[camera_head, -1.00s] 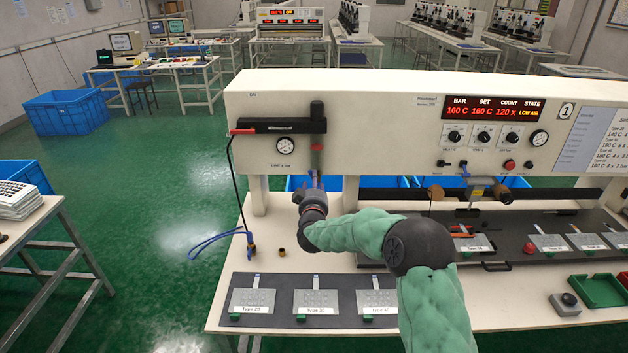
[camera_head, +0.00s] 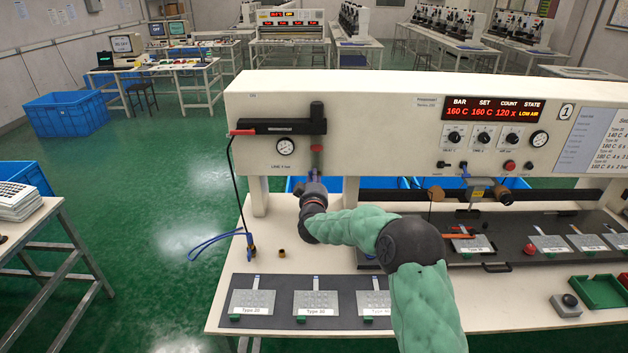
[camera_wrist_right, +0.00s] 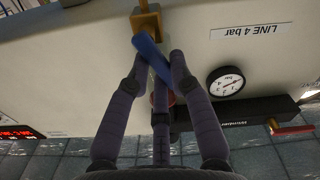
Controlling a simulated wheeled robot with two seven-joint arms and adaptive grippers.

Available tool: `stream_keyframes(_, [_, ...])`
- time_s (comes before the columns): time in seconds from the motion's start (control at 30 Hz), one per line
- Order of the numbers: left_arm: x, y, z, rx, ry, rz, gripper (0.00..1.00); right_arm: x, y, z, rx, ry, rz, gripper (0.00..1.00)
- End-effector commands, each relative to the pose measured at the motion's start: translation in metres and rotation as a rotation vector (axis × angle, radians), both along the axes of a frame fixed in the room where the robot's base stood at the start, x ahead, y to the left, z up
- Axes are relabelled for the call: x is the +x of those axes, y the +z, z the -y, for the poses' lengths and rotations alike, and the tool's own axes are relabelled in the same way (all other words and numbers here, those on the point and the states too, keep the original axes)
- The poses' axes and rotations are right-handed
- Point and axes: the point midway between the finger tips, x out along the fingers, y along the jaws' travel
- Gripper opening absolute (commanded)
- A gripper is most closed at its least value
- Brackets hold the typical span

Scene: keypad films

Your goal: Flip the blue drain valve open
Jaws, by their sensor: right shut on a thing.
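The drain valve shows in the right wrist view as a brass body (camera_wrist_right: 147,18) with a blue lever (camera_wrist_right: 150,52) that slants across the picture. My right gripper (camera_wrist_right: 157,62) has its dark fingers closed on either side of the lever, holding it. In the head view my right gripper (camera_head: 314,178) is under the left part of the press housing, below the black filter unit. There the gripper hides the valve. My left gripper is not in view.
A black hose (camera_head: 233,185) hangs at left. Film plates (camera_head: 252,300) lie on the bench front. The display (camera_head: 492,107) reads LOW AIR.

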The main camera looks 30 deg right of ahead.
Motion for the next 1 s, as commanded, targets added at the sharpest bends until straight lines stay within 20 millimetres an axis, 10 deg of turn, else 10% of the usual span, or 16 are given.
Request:
stream_keyframes(0.87, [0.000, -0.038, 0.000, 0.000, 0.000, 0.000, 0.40, -0.007, 0.000, 0.011, 0.370, 0.000, 0.224, 0.00])
stream_keyframes(0.9, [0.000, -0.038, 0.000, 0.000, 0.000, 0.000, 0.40, -0.007, 0.000, 0.011, 0.370, 0.000, 0.224, 0.25])
stream_keyframes(1.0, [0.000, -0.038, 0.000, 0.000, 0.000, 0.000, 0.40, -0.007, 0.000, 0.011, 0.369, 0.000, 0.224, 0.46])
